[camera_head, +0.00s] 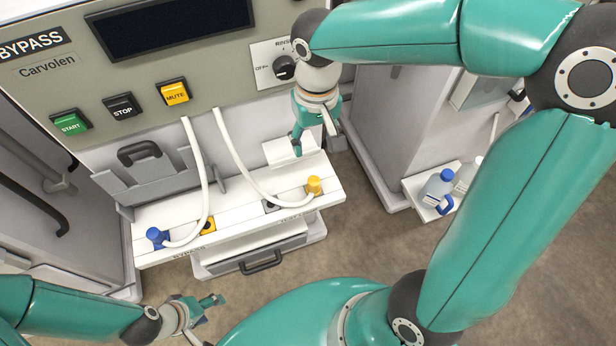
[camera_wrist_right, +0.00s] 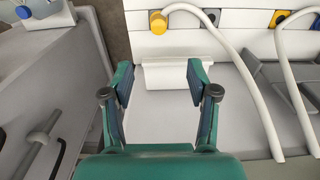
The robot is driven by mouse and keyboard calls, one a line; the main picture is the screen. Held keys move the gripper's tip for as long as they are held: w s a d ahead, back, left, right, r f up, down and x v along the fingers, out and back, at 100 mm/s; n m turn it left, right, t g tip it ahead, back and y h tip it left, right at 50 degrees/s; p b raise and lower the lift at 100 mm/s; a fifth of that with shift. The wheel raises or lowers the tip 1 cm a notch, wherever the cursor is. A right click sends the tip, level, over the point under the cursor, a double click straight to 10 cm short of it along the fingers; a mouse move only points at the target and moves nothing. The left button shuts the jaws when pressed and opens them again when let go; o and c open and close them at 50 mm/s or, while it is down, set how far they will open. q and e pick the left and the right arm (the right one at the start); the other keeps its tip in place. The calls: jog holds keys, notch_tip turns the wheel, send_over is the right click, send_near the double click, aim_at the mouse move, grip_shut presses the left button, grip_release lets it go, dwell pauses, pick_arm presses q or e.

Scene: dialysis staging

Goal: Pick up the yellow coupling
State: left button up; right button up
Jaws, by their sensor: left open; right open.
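The yellow coupling (camera_head: 314,185) sits at the end of a white hose (camera_head: 240,160), near the right end of the white shelf (camera_head: 327,196). It also shows at the top of the right wrist view (camera_wrist_right: 158,22), beyond the fingertips. My right gripper (camera_head: 314,142) is above the rear of the shelf, behind the coupling and apart from it. In the wrist view its two fingers (camera_wrist_right: 160,80) are spread with nothing between them. My left gripper (camera_head: 207,308) is open and empty at the lower left, in front of the shelf and well away from the coupling.
A blue coupling (camera_head: 155,236) on a second hose (camera_head: 197,165) sits at the shelf's left end. A yellow-marked port (camera_head: 208,225) and a grey port (camera_head: 270,206) lie between. The machine panel (camera_head: 215,60) rises behind. Bottles (camera_head: 438,185) stand on a side ledge at right.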

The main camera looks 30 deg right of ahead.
jog(key=b, duration=0.1)
send_over(314, 180)
notch_tip(314, 180, down, 10)
jog(key=shift+s+f, duration=0.1)
jog(key=shift+f, duration=3.1)
grip_shut()
